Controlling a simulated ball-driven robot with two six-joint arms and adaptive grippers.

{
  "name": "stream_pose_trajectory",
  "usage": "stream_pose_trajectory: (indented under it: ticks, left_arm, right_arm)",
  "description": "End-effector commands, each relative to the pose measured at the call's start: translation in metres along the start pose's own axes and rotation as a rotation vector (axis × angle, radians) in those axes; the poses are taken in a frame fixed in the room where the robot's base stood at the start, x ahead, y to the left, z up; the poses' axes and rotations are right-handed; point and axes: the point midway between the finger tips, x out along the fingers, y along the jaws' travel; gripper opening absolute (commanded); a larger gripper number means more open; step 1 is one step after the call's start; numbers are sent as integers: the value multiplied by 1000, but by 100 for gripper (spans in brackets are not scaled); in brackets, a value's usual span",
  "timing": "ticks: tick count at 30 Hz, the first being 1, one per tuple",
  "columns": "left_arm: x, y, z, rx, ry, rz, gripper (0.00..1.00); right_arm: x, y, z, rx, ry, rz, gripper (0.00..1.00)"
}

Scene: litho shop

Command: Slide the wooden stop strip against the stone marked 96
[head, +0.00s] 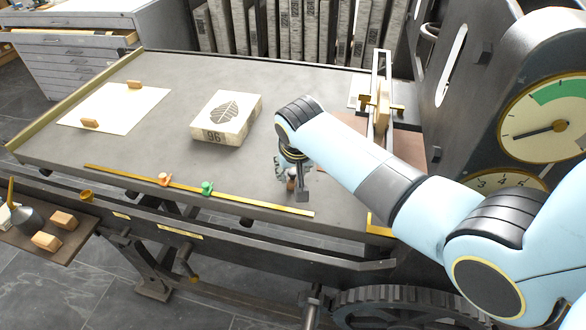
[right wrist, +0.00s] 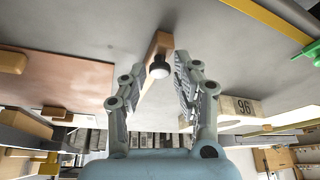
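The stone marked 96 (head: 217,131) is a pale block with a leaf drawing on top, lying on the grey press bed; its marked side also shows in the right wrist view (right wrist: 242,105). My right gripper (head: 296,188) is low over the bed, to the right of the stone and apart from it. In the right wrist view the wooden stop strip (right wrist: 162,41) with a dark, pale-topped knob (right wrist: 159,69) lies between the spread fingers (right wrist: 161,72). Both fingers look clear of the knob. In the head view the gripper mostly hides the strip. My left gripper is out of view.
A brass rule (head: 240,197) with orange (head: 165,179) and green (head: 207,188) sliders runs along the front of the bed. Pale paper (head: 115,107) with two wooden blocks lies at left. A frame (head: 382,100) stands at right. Bed between stone and gripper is clear.

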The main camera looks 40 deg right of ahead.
Motion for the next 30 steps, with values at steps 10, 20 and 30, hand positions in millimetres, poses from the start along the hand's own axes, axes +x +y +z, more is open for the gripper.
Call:
stream_pose_trajectory:
  ticks: [10, 20, 30]
  left_arm:
    - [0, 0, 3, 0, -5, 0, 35]
    - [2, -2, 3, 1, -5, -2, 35]
    - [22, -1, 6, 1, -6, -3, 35]
  right_arm:
    - [0, 0, 0, 0, 0, 0, 0]
    - [1, -7, -2, 0, 0, -1, 0]
    - [13, -70, -26, 0, 0, -5, 0]
